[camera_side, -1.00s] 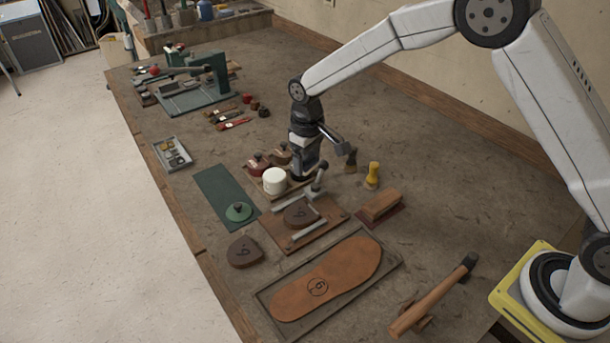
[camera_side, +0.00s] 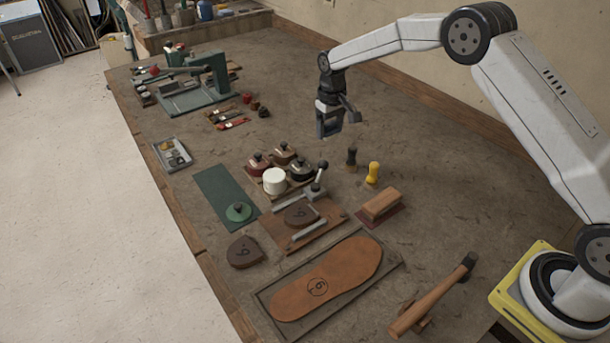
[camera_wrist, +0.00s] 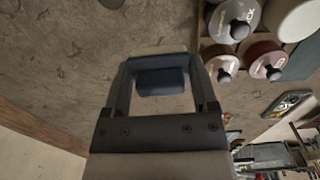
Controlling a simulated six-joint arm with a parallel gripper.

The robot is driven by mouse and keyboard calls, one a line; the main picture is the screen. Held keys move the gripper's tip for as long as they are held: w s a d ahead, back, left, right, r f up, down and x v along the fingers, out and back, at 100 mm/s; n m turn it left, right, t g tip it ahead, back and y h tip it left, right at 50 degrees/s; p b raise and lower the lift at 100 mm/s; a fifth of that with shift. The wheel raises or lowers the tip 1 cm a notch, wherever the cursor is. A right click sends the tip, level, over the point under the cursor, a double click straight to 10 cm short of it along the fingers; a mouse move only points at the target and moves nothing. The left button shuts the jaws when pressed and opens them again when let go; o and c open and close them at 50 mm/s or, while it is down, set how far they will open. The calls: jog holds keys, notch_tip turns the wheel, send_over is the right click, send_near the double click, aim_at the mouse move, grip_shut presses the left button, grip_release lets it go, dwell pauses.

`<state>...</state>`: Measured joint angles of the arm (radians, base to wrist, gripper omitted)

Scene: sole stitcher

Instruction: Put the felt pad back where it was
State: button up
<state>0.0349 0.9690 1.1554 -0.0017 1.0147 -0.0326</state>
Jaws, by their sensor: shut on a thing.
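My gripper (camera_side: 330,126) is up in the air above the bare bench, behind the pots. In the wrist view, my gripper (camera_wrist: 161,78) is shut on a small dark blue-grey block (camera_wrist: 161,83), held between its fingers. I cannot tell for sure that this block is the felt pad. In the side view the fingers mostly hide it. A round green piece with a knob (camera_side: 238,212) lies on a dark green mat (camera_side: 222,184).
A tray holds red, brown and black pots beside a white pot (camera_side: 275,182). Black-handled (camera_side: 351,158) and yellow-handled (camera_side: 372,172) brushes stand nearby. A clamp board (camera_side: 282,236), leather sole (camera_side: 330,280) and hammer (camera_side: 440,295) lie in front. Open bench surrounds my gripper.

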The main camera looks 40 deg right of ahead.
jog(key=shift+f, duration=2.7)
jog(key=shift+f, duration=0.1)
jog(key=shift+f, duration=1.8)
jog(key=shift+f, duration=0.15)
jog(key=o, duration=1.1)
notch_tip(320, 180, up, 12)
jog(key=shift+r, duration=0.2)
